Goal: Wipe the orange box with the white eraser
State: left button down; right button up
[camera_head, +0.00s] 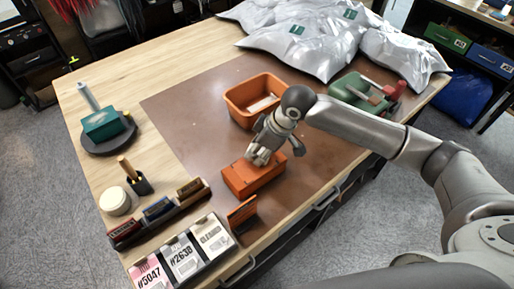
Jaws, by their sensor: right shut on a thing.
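The orange box (262,186) lies on the brown mat near the front edge of the table. My right gripper (260,158) points down at its top from above. It is shut on the white eraser, which is mostly hidden by the fingers; only a small pale part shows between them. The eraser is at or just above the box top; I cannot tell if they touch. My left gripper is not in view.
An orange bin (237,107) stands behind my gripper. Silver bags (300,45) cover the back, and a green and red tool (358,92) lies right. Brush racks (160,212), labelled boxes (182,258) and an upright orange piece (242,214) stand in front. The mat's left part is clear.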

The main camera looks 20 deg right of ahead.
aim_at(242, 165)
jog(key=shift+s+a+p, duration=0.45)
jog(key=shift+a+p, duration=0.2)
jog(key=shift+a, duration=0.15)
jog(key=shift+s+a+f+p, duration=0.1)
jog(key=shift+s+a+p, duration=0.2)
jog(key=shift+a, duration=0.25)
jog(key=shift+s+a+f+p, duration=0.15)
jog(key=shift+a+p, duration=0.15)
jog(key=shift+a, duration=0.25)
jog(key=shift+r, duration=0.15)
notch_tip(242, 165, up, 5)
jog(key=p, duration=0.5)
jog(key=shift+p, duration=0.3)
jog(key=shift+w+r+p, duration=0.1)
jog(key=shift+r+p, duration=0.3)
jog(key=shift+r, duration=0.2)
jog(key=shift+r, duration=1.45)
